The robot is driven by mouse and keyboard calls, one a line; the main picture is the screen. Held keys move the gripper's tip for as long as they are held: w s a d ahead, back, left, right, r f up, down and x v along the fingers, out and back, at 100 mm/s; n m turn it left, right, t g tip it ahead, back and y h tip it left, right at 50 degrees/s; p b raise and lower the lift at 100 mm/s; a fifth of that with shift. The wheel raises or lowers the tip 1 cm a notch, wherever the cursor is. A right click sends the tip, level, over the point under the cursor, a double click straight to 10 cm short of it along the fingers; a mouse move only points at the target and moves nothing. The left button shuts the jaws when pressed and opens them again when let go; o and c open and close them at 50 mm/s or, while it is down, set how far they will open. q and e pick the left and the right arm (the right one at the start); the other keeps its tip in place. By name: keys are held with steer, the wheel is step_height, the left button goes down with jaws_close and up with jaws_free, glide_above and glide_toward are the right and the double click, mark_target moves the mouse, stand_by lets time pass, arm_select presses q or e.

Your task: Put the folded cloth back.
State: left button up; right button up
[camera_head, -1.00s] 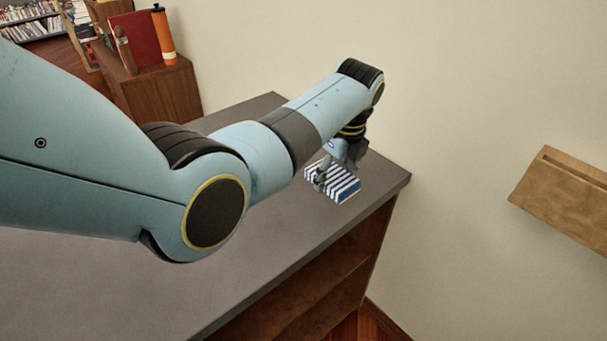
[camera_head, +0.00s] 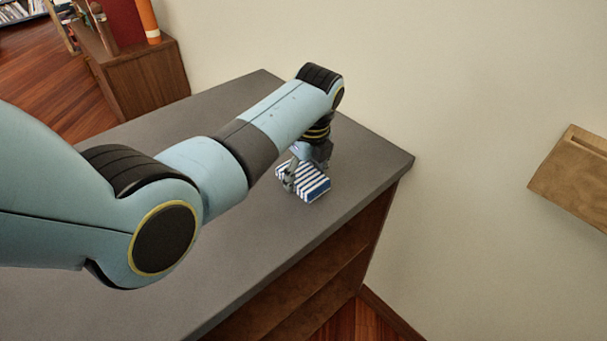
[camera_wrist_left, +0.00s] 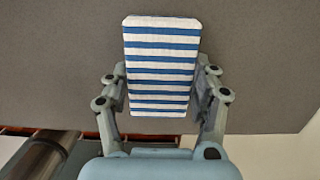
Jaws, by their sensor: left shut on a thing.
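The folded cloth (camera_head: 311,187) is a small block with blue and white stripes, over the grey top of the shelf unit, toward its right end. My left gripper (camera_head: 304,176) points down and is shut on it. In the left wrist view the cloth (camera_wrist_left: 160,65) sits between the two fingers of the gripper (camera_wrist_left: 161,95), with a finger against each long side. I cannot tell whether the cloth touches the grey top (camera_head: 225,250) or hangs a little above it. My right gripper is not in view.
A wooden cabinet (camera_head: 140,80) with a red book and an orange cylinder (camera_head: 148,22) stands at the back left. A wooden wall box (camera_head: 573,175) is at the right. The shelf top is clear around the cloth. Its open shelves (camera_head: 320,285) face the front right.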

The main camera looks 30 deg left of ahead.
mark_target(310, 179)
arm_select(q)
steer(key=shift+f, duration=0.1)
steer(key=o, duration=1.2)
steer(key=shift+w, duration=0.1)
steer(key=r, duration=0.4)
steer(key=d+r, duration=0.1)
steer(key=r, duration=0.7)
steer(key=shift+s+d, duration=0.3)
steer(key=shift+d, duration=0.05)
steer(key=shift+s, duration=0.1)
